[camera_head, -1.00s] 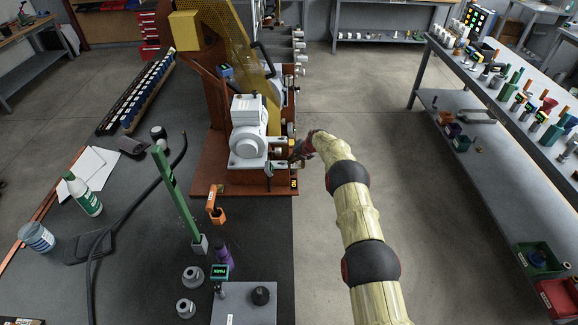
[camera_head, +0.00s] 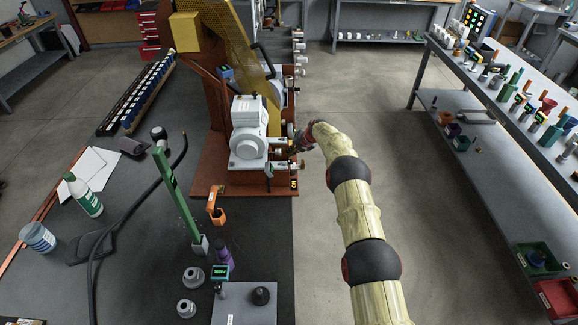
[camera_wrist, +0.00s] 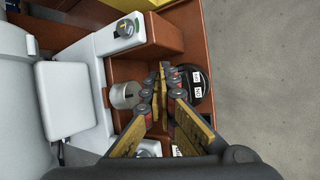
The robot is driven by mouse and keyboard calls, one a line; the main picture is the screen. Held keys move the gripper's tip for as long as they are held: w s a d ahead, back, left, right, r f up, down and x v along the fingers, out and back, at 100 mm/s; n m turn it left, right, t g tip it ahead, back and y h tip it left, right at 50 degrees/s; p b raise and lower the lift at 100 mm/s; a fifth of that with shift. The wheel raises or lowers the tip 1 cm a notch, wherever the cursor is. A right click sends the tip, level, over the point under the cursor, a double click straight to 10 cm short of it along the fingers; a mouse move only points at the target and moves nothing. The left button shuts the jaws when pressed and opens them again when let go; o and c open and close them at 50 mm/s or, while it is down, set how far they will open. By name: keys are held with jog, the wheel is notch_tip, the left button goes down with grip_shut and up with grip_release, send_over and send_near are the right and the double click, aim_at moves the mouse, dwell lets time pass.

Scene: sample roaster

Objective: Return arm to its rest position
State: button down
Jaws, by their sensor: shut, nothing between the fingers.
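My arm, in a cream sleeve with dark joint bands, reaches up the middle of the head view and bends left at its far end. My gripper (camera_head: 291,152) is small there, beside the right side of the sample roaster (camera_head: 248,133). In the wrist view my gripper (camera_wrist: 160,82) has its yellow-padded fingers brought together at the tips, with nothing seen between them. The fingertips are over the roaster's reddish-brown base, beside a metal cylinder (camera_wrist: 126,95) and a black round part with white labels (camera_wrist: 196,88). Whether the fingers touch anything is unclear.
The roaster stands on a dark bench (camera_head: 150,270) with a green upright tool (camera_head: 176,195), a bottle (camera_head: 84,194) and a black hose. A grey shelved bench (camera_head: 500,150) with many small items stands at the right. Open floor lies between.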

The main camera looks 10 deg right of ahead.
jog(key=shift+w+r, duration=0.15)
jog(key=shift+r, duration=0.6)
